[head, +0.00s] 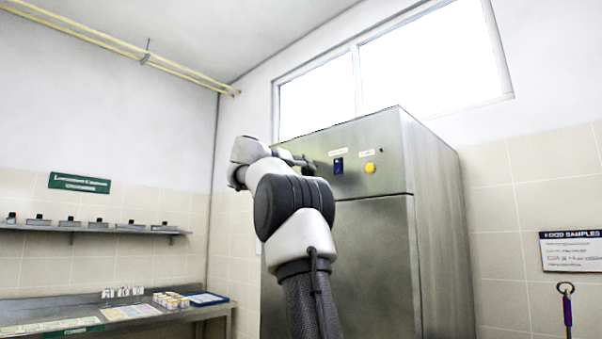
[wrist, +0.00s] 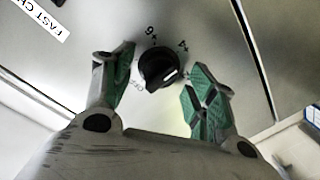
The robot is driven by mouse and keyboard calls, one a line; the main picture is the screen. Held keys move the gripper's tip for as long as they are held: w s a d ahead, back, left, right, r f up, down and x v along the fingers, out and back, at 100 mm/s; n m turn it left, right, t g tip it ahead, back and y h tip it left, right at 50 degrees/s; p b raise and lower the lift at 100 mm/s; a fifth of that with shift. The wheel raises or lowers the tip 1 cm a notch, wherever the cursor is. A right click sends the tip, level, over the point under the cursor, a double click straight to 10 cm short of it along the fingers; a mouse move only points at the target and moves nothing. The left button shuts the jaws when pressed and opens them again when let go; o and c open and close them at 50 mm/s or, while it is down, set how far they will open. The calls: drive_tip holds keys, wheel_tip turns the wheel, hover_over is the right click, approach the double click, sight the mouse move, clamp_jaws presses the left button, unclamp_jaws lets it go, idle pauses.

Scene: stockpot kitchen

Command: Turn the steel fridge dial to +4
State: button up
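The steel fridge (head: 375,250) stands in the corner, with a control panel across its top. The fridge dial, a round black knob (wrist: 158,66), shows in the wrist view. Its white mark is at its lower right, and printed numbers sit around it, one reading 4 at the upper right. My gripper (wrist: 162,66) is open, with one green-padded finger left of the dial and the other to its right. A gap shows on both sides, so neither finger appears to touch it. In the head view my arm reaches the panel's left part, where I cannot make out the dial.
A label strip (wrist: 42,18) is at the wrist view's upper left. A steel counter (head: 60,330) and wall shelf (head: 90,229) stand to the left.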

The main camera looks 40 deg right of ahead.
drive_tip(key=s+a, duration=0.1)
drive_tip(key=a, duration=1.1)
drive_tip(key=shift+s+r, duration=0.15)
drive_tip(key=shift+r, duration=0.25)
drive_tip(key=w+f+n+t+y, duration=0.1)
drive_tip(key=w+f+n+y, duration=0.15)
drive_tip(key=f, duration=0.55)
drive_tip(key=w+f+n+t+y, duration=0.1)
drive_tip(key=w+f+n+y, duration=0.1)
drive_tip(key=f+n, duration=0.35)
drive_tip(key=s+a+f+n+y, duration=0.1)
drive_tip(key=s+a+f+y, duration=0.15)
drive_tip(key=f, duration=0.45)
drive_tip(key=s+a+f+y, duration=0.2)
drive_tip(key=s+f, duration=0.1)
drive_tip(key=f, duration=0.4)
drive_tip(key=s+a+f+y, duration=0.2)
drive_tip(key=s+a+f, duration=0.3)
drive_tip(key=s+f, duration=0.2)
drive_tip(key=s+a+f+y, duration=0.3)
drive_tip(key=s+a+f, duration=0.2)
drive_tip(key=s+f, duration=0.3)
drive_tip(key=s+a+f+n+y, duration=0.1)
drive_tip(key=s+a+f+y, duration=0.2)
drive_tip(key=s, duration=1)
drive_tip(key=shift+s+a+f, duration=0.15)
drive_tip(key=shift+a+f, duration=0.95)
drive_tip(key=shift+f, duration=1.4)
